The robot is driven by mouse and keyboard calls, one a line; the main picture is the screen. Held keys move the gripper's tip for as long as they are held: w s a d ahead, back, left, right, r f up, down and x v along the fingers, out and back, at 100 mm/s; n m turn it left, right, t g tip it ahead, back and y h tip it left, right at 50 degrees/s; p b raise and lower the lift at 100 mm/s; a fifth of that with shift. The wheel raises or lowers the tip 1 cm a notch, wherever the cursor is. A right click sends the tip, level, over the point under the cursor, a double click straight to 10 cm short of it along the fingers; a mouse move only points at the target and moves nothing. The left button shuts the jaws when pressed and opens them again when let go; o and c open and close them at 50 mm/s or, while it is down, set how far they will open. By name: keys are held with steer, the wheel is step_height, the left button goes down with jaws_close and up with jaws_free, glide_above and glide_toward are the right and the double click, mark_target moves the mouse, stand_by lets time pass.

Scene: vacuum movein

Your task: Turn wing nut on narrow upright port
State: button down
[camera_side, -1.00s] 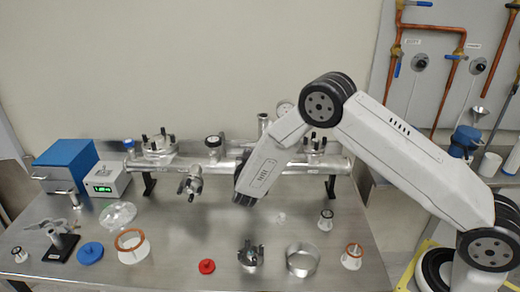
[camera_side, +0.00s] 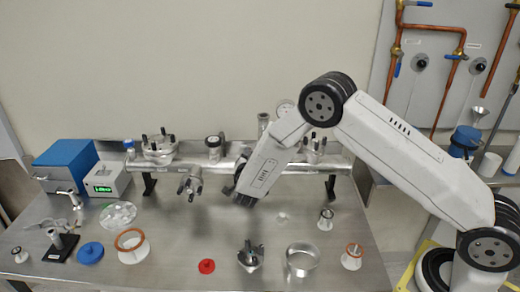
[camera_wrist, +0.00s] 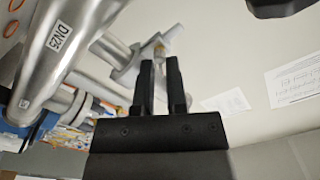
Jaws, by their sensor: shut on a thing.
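In the wrist view, my gripper (camera_wrist: 159,62) has its two dark fingers close together at a small brassy wing nut (camera_wrist: 159,48), shut on it. The wing nut is on the clamp of a narrow metal port (camera_wrist: 172,36), whose tube points to the upper right in this view. The fingertips partly hide the nut, so its turn angle is hard to tell. My forearm hides the gripper and nut there.
A thick metal pipe (camera_wrist: 60,45) labelled DN25 is close on the left in the wrist view. In the side view, the manifold (camera_side: 215,170) spans the bench. A red cap (camera_side: 207,266), a blue cap (camera_side: 90,252) and a metal ring (camera_side: 302,260) lie in front.

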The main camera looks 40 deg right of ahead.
steer(key=m, duration=2.8)
steer(key=shift+f, duration=0.3)
steer(key=shift+m, duration=0.3)
steer(key=c, duration=1)
jaws_free()
steer(key=shift+o, duration=0.2)
steer(key=shift+a, duration=0.2)
steer(key=v, duration=0.7)
steer(key=shift+s+a, duration=0.2)
steer(key=shift+s, duration=0.1)
steer(key=shift+w+r, duration=0.1)
